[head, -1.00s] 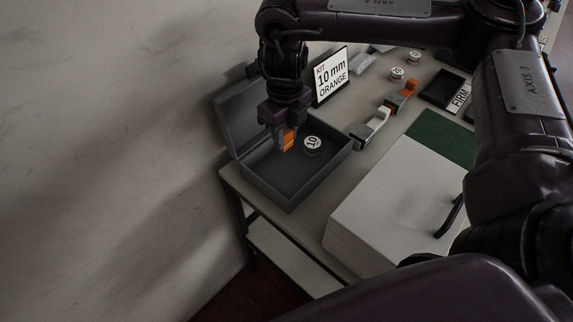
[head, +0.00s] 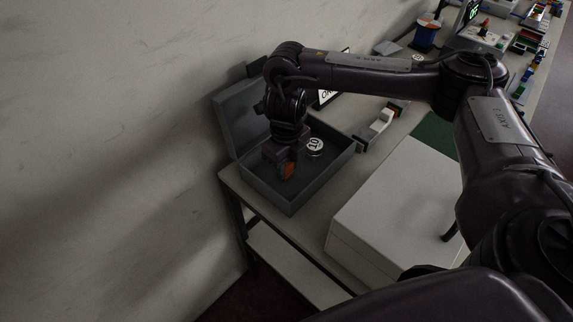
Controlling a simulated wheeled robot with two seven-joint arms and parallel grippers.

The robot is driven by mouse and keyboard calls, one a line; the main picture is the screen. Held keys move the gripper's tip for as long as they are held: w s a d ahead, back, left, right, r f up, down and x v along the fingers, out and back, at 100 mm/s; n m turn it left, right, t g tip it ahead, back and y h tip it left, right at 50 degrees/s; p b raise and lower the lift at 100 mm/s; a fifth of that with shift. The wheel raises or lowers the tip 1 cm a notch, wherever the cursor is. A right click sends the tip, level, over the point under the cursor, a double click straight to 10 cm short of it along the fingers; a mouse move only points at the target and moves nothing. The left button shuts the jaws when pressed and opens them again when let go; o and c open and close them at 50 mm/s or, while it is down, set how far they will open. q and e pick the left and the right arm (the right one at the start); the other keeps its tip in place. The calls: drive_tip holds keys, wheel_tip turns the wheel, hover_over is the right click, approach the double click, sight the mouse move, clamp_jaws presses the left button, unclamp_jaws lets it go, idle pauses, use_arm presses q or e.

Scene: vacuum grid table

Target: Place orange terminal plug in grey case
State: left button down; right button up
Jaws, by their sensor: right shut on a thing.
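The grey case (head: 322,183) stands open on the table's near left corner, its lid raised against the wall side. My right gripper (head: 285,173) reaches down into the case and is shut on the orange terminal plug (head: 288,171). The plug is partly hidden by the fingers. It is low inside the case, but I cannot tell if it touches the floor. A round piece marked 10 (head: 314,146) lies in the case to the right of the gripper. My left gripper is not in view.
A large pale box (head: 395,215) with a dark handle stands right of the case. A grey-and-white holder (head: 378,127) lies behind it, near a green mat (head: 437,133). The sign (head: 328,97) behind the case is partly covered by my arm. Several items crowd the far table end.

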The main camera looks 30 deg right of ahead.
sight(286, 164)
drive_tip(key=shift+f, duration=0.2)
drive_tip(key=o, duration=1)
drive_tip(key=shift+c, duration=0.2)
wheel_tip(286, 164, up, 12)
drive_tip(key=p, duration=0.2)
drive_tip(key=shift+r+p, duration=0.2)
drive_tip(key=shift+p, duration=0.1)
drive_tip(key=shift+r, duration=0.1)
